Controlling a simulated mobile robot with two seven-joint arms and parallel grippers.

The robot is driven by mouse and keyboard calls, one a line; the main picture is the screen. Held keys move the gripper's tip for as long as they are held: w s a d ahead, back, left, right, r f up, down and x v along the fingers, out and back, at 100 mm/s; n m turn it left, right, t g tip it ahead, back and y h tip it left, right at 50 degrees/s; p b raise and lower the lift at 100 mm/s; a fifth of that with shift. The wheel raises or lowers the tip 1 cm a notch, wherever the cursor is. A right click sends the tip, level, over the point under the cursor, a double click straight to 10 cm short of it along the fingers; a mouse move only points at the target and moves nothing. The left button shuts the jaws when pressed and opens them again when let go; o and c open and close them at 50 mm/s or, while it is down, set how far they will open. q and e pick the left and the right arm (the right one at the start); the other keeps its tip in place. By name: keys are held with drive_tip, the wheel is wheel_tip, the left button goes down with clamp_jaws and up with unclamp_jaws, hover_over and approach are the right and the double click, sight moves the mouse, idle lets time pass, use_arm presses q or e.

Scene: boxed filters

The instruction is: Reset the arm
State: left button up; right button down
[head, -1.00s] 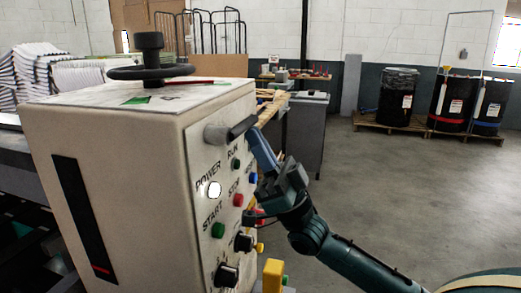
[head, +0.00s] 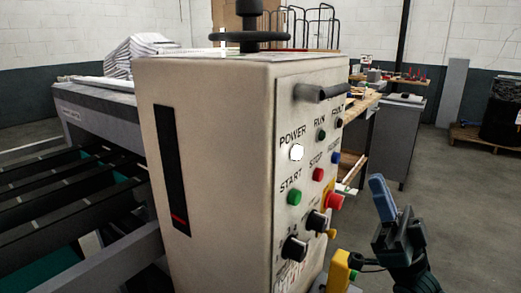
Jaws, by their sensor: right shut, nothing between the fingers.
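My right gripper (head: 384,200) shows at the lower right in the head view, with a blue finger pointing up. It is shut and empty, held in the air to the right of the control box (head: 215,190) and apart from it. The beige control box carries a lit white power button (head: 296,152), a green start button (head: 294,198), a red stop button (head: 318,174) and black knobs (head: 294,249). A dark handle (head: 321,92) sits at the top of its panel. My left gripper is not in view.
A machine bed with dark bars (head: 70,205) lies to the left of the box. A black handwheel (head: 249,38) stands on top. A workbench (head: 372,105) and a grey cabinet (head: 402,140) stand behind. Open floor (head: 465,200) lies to the right.

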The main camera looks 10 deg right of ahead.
drive_tip(key=a+f+m+g+h+p, duration=0.1)
drive_tip(key=a+f+m+h+p, duration=0.1)
drive_tip(key=a+f+h, duration=0.3)
drive_tip(key=w+a+f+m+g+h+p, duration=0.1)
drive_tip(key=f+m+g+h, duration=0.15)
drive_tip(key=f, duration=0.45)
drive_tip(key=a+f+m+g+h+p, duration=0.1)
drive_tip(key=a+f+h+p, duration=0.2)
drive_tip(key=f, duration=0.4)
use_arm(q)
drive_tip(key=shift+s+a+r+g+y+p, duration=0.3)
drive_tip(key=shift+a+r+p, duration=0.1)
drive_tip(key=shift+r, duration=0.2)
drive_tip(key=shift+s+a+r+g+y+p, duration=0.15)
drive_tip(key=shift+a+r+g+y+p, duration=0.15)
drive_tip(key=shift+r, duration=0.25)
use_arm(e)
drive_tip(key=s+a+f+g+h, duration=0.2)
drive_tip(key=s+a+f+g, duration=0.1)
drive_tip(key=f, duration=0.4)
drive_tip(key=s+a+f+g+h, duration=0.2)
drive_tip(key=s+f+g+h, duration=0.1)
drive_tip(key=s+f+g, duration=0.2)
drive_tip(key=s+f+n, duration=0.1)
drive_tip(key=s+f, duration=0.1)
drive_tip(key=s, duration=0.1)
drive_tip(key=shift+a+f, duration=0.4)
drive_tip(key=shift+s, duration=0.1)
